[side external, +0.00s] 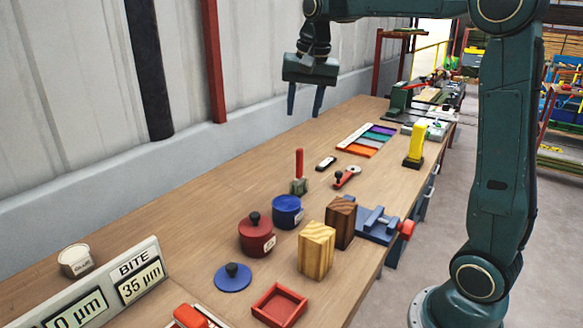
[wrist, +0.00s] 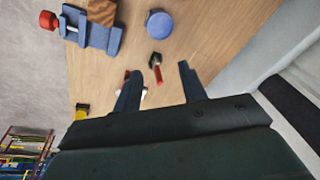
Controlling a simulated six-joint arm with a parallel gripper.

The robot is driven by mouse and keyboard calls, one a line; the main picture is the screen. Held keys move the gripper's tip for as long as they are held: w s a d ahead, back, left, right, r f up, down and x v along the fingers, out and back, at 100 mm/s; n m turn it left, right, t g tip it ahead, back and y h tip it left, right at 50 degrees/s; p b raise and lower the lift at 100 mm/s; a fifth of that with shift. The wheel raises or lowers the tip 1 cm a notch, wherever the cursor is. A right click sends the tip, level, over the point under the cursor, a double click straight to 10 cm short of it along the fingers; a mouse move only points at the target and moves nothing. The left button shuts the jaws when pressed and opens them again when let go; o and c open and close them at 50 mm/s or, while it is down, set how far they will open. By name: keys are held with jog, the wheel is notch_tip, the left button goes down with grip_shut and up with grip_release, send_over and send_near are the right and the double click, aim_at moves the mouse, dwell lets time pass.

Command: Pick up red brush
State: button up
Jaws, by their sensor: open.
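The red brush (side external: 299,165) stands upright on the wooden table, red handle up and a grey-green head at the bottom, just behind the blue pot (side external: 287,211). In the wrist view the brush (wrist: 155,60) is small, below the blue pot (wrist: 160,25), and appears between the finger ends. My gripper (side external: 305,112) is open and empty, fingers pointing down, high above the table and well clear of the brush. Its two fingers also show in the wrist view (wrist: 161,72).
A red-handled tool (side external: 346,177) and a small black-and-white item (side external: 326,163) lie right of the brush. A colour strip (side external: 367,139) lies behind; the wall borders the left.

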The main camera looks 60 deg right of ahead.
jog(key=w+d+f+m+g, duration=0.1)
jog(key=w+d+f+m, duration=0.3)
jog(key=w+d, duration=0.35)
jog(key=m+g, duration=0.1)
jog(key=m, duration=0.3)
send_over(300, 148)
jog(key=shift+y, duration=0.3)
notch_tip(300, 148, down, 7)
jog(key=shift+a+r, duration=0.1)
jog(key=shift+r, duration=0.1)
jog(key=shift+f, duration=4.3)
jog(key=shift+f, duration=0.1)
jog(key=shift+f, duration=2.45)
jog(key=shift+c, duration=0.2)
